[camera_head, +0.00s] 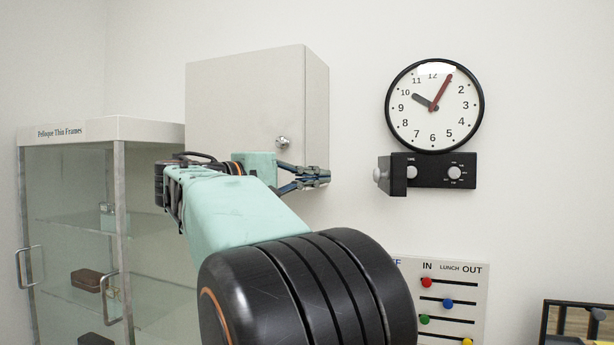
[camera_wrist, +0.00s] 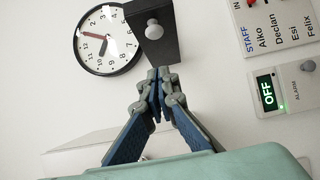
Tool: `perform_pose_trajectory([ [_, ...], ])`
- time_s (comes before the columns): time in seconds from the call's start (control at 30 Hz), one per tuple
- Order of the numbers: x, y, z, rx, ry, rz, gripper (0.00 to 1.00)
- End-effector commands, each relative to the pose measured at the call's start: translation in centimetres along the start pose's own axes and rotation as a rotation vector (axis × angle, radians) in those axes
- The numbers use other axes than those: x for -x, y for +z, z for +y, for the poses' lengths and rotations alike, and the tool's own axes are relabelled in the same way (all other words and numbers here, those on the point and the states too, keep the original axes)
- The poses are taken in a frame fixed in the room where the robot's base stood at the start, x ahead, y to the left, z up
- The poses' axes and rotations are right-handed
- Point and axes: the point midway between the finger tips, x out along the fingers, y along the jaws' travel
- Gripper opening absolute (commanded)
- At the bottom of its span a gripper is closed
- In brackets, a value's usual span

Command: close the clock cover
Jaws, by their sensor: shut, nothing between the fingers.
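The round wall clock (camera_head: 434,106) has a black rim, and a black control panel (camera_head: 432,172) with light knobs is mounted below it. A small black cover (camera_head: 398,176) with a grey knob stands open, swung out from the panel's left end. In the wrist view the clock (camera_wrist: 107,40) is at upper left and the cover (camera_wrist: 152,50) with its knob is at top centre. My gripper (camera_head: 326,177) is shut and empty, left of the cover with a gap in the head view. In the wrist view my gripper's fingertips (camera_wrist: 158,73) appear at the cover's edge; contact is unclear.
A grey wall cabinet (camera_head: 245,100) with a knob hangs behind my gripper. A glass display case (camera_head: 75,220) stands at left. An in/out board (camera_head: 455,300) is below the clock. The alarm box (camera_wrist: 287,90) shows at right in the wrist view.

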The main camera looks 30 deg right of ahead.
Motion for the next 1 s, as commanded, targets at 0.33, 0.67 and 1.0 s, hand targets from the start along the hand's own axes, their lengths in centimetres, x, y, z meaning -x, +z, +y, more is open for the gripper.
perform_pose_trajectory([
  [0.33, -7.4, 0.3, 0.2, 0.002, -0.001, -0.003, 0.00],
  [0.67, -9.6, 2.7, 0.0, 0.001, -0.001, 0.002, 0.00],
  [1.0, -9.7, 2.8, 0.0, 0.001, -0.001, 0.002, 0.00],
])
